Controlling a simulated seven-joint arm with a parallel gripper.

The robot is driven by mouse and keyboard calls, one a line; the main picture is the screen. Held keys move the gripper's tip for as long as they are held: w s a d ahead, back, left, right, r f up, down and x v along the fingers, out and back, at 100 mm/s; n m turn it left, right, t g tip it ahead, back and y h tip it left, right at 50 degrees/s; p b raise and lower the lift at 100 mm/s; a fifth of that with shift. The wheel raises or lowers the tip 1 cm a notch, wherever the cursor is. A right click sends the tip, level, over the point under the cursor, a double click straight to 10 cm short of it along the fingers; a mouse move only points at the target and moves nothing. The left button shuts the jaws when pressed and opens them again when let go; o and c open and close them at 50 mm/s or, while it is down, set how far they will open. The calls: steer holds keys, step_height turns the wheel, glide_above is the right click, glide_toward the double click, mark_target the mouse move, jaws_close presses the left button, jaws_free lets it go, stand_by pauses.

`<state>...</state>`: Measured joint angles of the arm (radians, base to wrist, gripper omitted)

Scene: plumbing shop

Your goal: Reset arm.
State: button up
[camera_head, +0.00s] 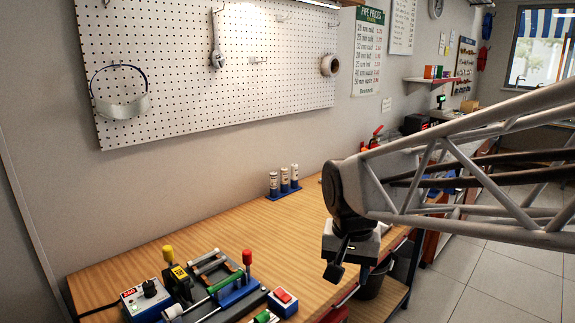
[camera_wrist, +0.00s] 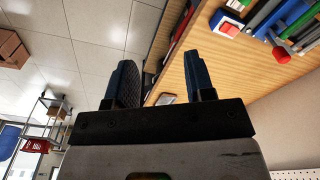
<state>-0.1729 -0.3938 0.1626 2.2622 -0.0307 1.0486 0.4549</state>
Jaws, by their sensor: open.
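My gripper (camera_head: 336,272) hangs over the right front edge of the wooden workbench (camera_head: 215,230) in the head view, at the end of my arm. In the wrist view my gripper (camera_wrist: 157,82) shows its two dark fingers spread apart with nothing between them. The bench edge and the tiled floor lie beyond the fingers. The gripper touches nothing that I can see.
A welding fixture (camera_head: 215,285) with coloured handles and a control box (camera_head: 146,299) stand at the bench's front left. A blue rack of small bottles (camera_head: 284,188) stands at the back. A pegboard (camera_head: 205,65) hangs behind. The bench's middle is clear.

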steer(key=s+d+f+n+t, duration=0.1)
steer(key=s+d+f+n, duration=0.1)
steer(key=s+d, duration=0.5)
steer(key=s, duration=0.6)
steer(key=shift+d+f+n+t, duration=0.2)
steer(key=shift+f+n+t, duration=0.15)
steer(key=shift+n+t, duration=0.05)
stand_by(0.5)
